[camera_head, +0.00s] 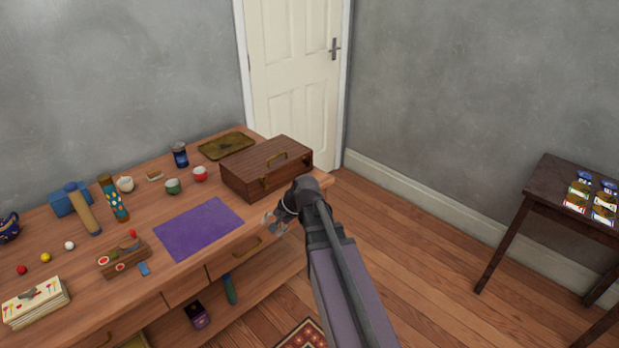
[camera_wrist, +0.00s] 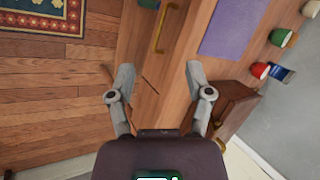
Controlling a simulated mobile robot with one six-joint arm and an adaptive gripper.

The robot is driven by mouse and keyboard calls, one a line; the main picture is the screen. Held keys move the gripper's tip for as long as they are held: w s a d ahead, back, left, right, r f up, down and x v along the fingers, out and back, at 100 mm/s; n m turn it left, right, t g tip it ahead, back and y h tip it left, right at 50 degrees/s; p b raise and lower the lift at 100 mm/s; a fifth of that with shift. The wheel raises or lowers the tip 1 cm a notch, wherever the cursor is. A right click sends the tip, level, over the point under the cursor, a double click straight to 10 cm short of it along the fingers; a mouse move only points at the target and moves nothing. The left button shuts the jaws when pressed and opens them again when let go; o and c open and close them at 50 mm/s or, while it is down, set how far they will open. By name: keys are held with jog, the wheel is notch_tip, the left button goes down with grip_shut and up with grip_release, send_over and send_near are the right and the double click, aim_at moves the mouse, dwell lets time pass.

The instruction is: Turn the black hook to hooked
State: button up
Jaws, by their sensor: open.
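A dark brown wooden box (camera_head: 262,169) with a brass handle on its lid stands at the right end of the wooden table. A small fitting shows on its front (camera_head: 264,181), too small to tell apart. I cannot make out a black hook in either view. My gripper (camera_head: 279,222) is open and empty, at the table's front edge, just in front of the box and apart from it. In the wrist view my gripper (camera_wrist: 159,73) has its fingers spread over the drawer front, and the box (camera_wrist: 236,101) is right of the right finger.
A purple mat (camera_head: 198,229) lies left of the box. A drawer handle (camera_wrist: 160,29) sticks out near my gripper. Floor between is clear.

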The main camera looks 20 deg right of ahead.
jog(key=w+d+f+m+t+y+b, duration=0.2)
jog(key=w+d+f+m+t+b, duration=0.1)
jog(key=w+d+m+b, duration=0.3)
jog(key=m+t+h+b, duration=0.1)
jog(key=m+t+b, duration=1)
jog(key=m, duration=0.6)
send_near(309, 166)
jog(key=v, duration=0.4)
jog(key=shift+d+r+g+b, duration=0.1)
jog(key=shift+r+g+b, duration=0.3)
jog(key=shift+r, duration=0.2)
jog(key=shift+w, duration=0.2)
jog(key=x, duration=1.3)
jog(key=shift+w+f, duration=0.1)
jog(key=shift+w, duration=0.2)
